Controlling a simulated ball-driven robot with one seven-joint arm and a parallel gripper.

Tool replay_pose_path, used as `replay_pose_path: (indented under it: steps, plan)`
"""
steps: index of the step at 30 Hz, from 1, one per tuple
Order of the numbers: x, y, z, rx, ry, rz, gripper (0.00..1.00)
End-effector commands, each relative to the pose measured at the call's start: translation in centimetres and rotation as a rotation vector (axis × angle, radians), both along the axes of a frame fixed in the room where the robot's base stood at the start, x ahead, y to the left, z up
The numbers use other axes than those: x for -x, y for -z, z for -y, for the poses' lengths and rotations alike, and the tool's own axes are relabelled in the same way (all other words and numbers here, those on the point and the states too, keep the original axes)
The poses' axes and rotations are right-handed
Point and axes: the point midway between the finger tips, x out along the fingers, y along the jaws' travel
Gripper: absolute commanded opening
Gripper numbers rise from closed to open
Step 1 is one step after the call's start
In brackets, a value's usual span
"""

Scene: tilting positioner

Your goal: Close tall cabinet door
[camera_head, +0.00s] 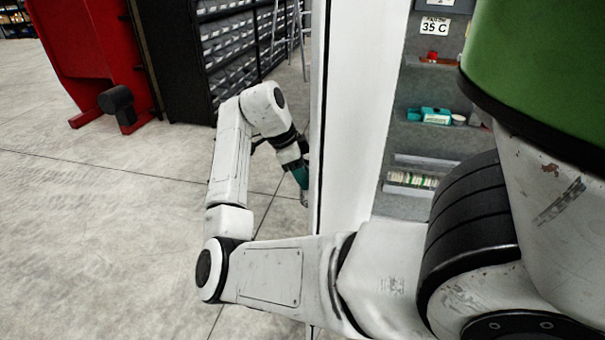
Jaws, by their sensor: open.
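The tall cabinet door (358,110) is a white upright panel in the middle of the head view, standing open. Its narrow edge faces left, and the open grey cabinet interior (397,125) shows to its right. My gripper (304,198) is just left of the door's edge, pointing down, with a teal part near its end. It is open, though its fingers are small and partly hidden. I cannot tell whether it touches the door. The door's lower part is hidden behind my arm.
Inside the cabinet are a teal item (430,116), a red item (432,56) and a row of small packs (412,180). The concrete floor (90,220) at left is clear.

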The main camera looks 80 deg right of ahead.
Motion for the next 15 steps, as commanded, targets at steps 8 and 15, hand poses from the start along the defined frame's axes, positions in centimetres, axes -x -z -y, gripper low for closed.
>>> replay_pose_path:
  steps: [8, 15]
  plan:
    - [-0.01, -0.02, 0.0, 0.0, 0.0, 0.0, 0.2]
    - [-0.01, -0.03, 0.0, 0.0, 0.0, 0.0, 0.0]
